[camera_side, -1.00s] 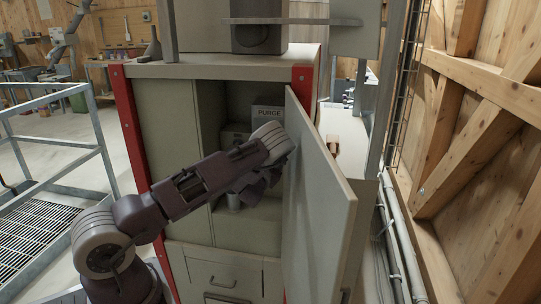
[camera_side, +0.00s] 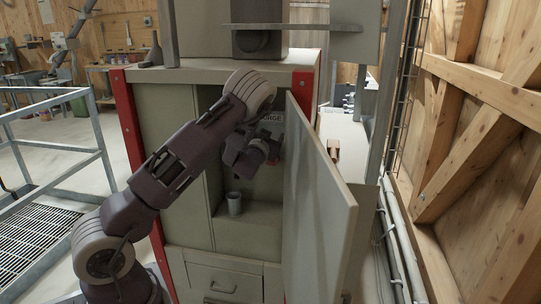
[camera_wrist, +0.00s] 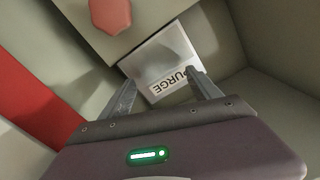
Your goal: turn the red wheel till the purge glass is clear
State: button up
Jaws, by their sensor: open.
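My gripper (camera_side: 254,160) is inside the open cabinet, below a box marked PURGE (camera_side: 273,117) that my arm partly covers in the side view. In the wrist view my gripper (camera_wrist: 163,78) is open with nothing between the fingers, and the PURGE plate (camera_wrist: 172,82) lies beyond the fingertips. A grey pane (camera_wrist: 165,50) shows beside the lettering; I cannot tell whether it is the purge glass or whether it is clear. A red faceted piece (camera_wrist: 110,14) shows at the top; I cannot tell whether it is the red wheel.
The cabinet door (camera_side: 319,205) stands open on the right, close to my gripper. A grey metal cup (camera_side: 234,203) stands on the cabinet's floor. A drawer (camera_side: 222,281) is shut below. A railing (camera_side: 95,125) stands to the left.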

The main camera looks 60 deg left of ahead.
notch_tip(320, 180, down, 11)
jog(key=s+d+n, duration=0.2)
jog(key=n, duration=0.5)
jog(key=x, duration=0.6)
jog(key=shift+w+a+r, duration=0.1)
jog(key=shift+w+a, duration=0.05)
jog(key=shift+w, duration=0.2)
jog(key=shift+c, duration=0.2)
jog(key=c, duration=1.3)
